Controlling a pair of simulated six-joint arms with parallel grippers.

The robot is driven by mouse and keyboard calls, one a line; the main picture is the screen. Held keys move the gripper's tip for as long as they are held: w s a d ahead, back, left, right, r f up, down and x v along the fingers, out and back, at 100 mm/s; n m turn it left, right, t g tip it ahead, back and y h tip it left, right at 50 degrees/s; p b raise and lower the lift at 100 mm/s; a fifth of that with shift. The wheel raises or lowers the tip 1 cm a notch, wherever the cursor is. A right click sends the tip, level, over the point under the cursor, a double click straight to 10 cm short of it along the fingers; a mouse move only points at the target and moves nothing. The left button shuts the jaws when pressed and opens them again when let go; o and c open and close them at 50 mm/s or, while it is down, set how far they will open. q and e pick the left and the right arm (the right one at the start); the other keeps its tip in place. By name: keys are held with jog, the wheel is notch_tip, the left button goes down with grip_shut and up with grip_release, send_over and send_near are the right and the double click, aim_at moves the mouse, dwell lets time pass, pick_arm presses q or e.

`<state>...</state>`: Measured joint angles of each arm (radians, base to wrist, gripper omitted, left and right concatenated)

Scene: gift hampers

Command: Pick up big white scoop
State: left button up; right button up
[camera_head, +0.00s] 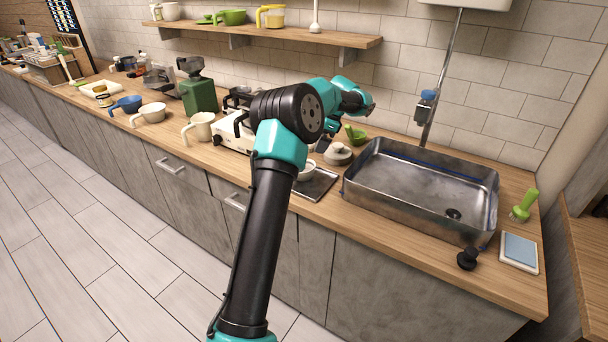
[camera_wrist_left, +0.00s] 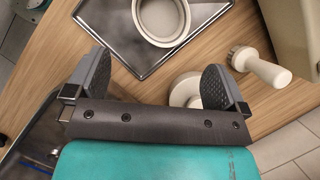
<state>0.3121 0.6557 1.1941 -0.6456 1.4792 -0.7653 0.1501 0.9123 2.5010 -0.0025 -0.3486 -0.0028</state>
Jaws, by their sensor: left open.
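A white cup-like vessel with a side handle (camera_head: 153,113), which may be the big white scoop, stands on the counter at the left in the head view. A white ladle-like utensil (camera_head: 315,18) stands on the wall shelf. My left gripper (camera_head: 324,145) is over the counter left of the sink, far right of the cup-like vessel; its fingers are partly hidden by my arm. In the left wrist view my left gripper (camera_wrist_left: 157,72) is open, with nothing between its fingers. A white bowl (camera_wrist_left: 160,20) sits on a dark tray (camera_wrist_left: 112,45) beyond the fingertips.
A cream lidded pot (camera_head: 338,154) stands beside the metal sink (camera_head: 420,190). A cream knobbed tool (camera_wrist_left: 262,66) lies near the right finger.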

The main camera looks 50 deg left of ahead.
aim_at(310, 165)
pick_arm(q)
jog(key=x, duration=0.7)
jog(key=shift+s+a+f, duration=0.15)
jog(key=shift+f, duration=0.15)
jog(key=shift+x, duration=2.6)
jog(key=shift+a, duration=0.1)
jog(key=c, duration=0.6)
jog(key=shift+c, duration=0.2)
jog(key=shift+r, duration=0.15)
